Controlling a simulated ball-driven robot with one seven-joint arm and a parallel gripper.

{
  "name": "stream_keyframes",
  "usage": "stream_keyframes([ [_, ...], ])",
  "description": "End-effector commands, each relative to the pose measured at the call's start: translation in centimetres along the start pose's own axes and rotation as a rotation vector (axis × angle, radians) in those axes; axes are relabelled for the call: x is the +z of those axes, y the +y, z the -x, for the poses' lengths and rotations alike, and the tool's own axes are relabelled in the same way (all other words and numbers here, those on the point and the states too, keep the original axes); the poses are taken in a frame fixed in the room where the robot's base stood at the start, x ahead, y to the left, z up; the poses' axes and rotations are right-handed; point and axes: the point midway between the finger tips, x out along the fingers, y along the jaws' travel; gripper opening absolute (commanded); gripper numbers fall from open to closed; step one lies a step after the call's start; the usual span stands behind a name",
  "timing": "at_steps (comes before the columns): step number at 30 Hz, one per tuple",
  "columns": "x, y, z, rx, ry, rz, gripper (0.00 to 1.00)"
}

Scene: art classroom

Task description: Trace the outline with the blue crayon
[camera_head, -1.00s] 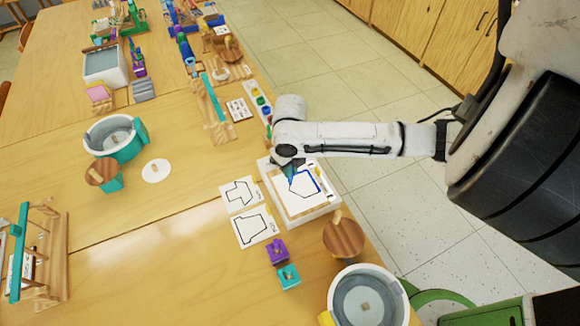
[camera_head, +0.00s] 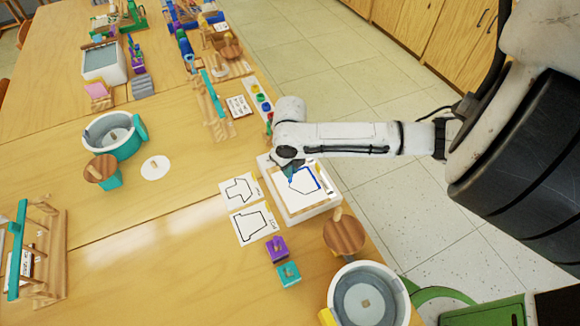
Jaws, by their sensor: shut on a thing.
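A white board (camera_head: 309,212) lies near the right edge of the table and bears a sheet (camera_head: 302,203) with a black polygon outline. Part of the outline, along its upper right side, is blue. My gripper (camera_head: 290,171) is over the upper left part of the sheet, shut on the blue crayon (camera_head: 291,172), which is small in view and partly hidden by my gripper. Whether the crayon tip touches the sheet is too small to tell.
Two outline cards (camera_head: 253,223) lie left of the board. Purple (camera_head: 276,248) and teal (camera_head: 288,273) blocks, a round wooden piece (camera_head: 344,236) and a white tub (camera_head: 341,290) stand in front. A paint strip (camera_head: 260,97) lies behind.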

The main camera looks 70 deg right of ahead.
Motion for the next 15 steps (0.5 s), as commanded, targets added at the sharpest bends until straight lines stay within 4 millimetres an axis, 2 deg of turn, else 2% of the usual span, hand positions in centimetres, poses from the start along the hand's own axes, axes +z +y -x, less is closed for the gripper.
stream_keyframes([
  [15,0.02,0.01,-0.69,0.0,0.0,0.0,0.0],
])
